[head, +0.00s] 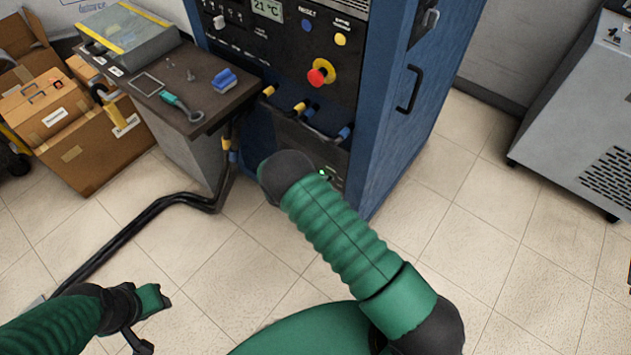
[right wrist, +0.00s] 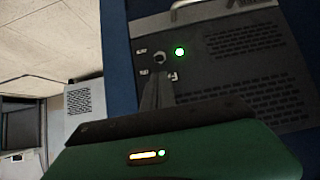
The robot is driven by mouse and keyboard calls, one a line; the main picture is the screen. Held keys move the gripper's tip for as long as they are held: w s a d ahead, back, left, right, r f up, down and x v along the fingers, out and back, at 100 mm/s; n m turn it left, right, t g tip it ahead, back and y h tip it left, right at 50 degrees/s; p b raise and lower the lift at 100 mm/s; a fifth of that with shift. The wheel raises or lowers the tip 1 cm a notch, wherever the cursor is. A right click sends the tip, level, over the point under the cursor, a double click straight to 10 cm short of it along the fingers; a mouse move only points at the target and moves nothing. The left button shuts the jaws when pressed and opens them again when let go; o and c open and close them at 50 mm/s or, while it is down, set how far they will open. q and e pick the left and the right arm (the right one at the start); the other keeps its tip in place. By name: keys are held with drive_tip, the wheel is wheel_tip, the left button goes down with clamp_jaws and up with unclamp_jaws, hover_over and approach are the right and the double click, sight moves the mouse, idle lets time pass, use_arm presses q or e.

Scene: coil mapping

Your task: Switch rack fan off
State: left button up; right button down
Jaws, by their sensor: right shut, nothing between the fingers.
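The rack is a blue cabinet (head: 385,130) at the top centre of the head view. Its low dark panel, with a lit green lamp (head: 323,173), is partly hidden behind my right arm. In the right wrist view this panel (right wrist: 225,80) shows vent slots, the green lamp (right wrist: 180,52) and a small switch (right wrist: 159,58) left of it. The switch's position is unclear. My right gripper (right wrist: 157,92) is shut and empty, its tips just below the switch; contact cannot be told. My left gripper (head: 150,312) is at the lower left, away from the rack; its opening is unclear.
The rack's upper panel bears a red knob (head: 321,72) and a display (head: 268,9). Hoses with yellow and blue ends run along its front. A side table (head: 150,82) with tools and cardboard boxes (head: 95,150) stand left. A grey unit (head: 580,100) stands right, with clear floor between.

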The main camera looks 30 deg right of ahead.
drive_tip(key=x, duration=0.4)
drive_tip(key=shift+w+a+b, duration=0.1)
drive_tip(key=shift+a+b, duration=0.05)
drive_tip(key=shift+b, duration=0.15)
drive_tip(key=shift+f, duration=0.15)
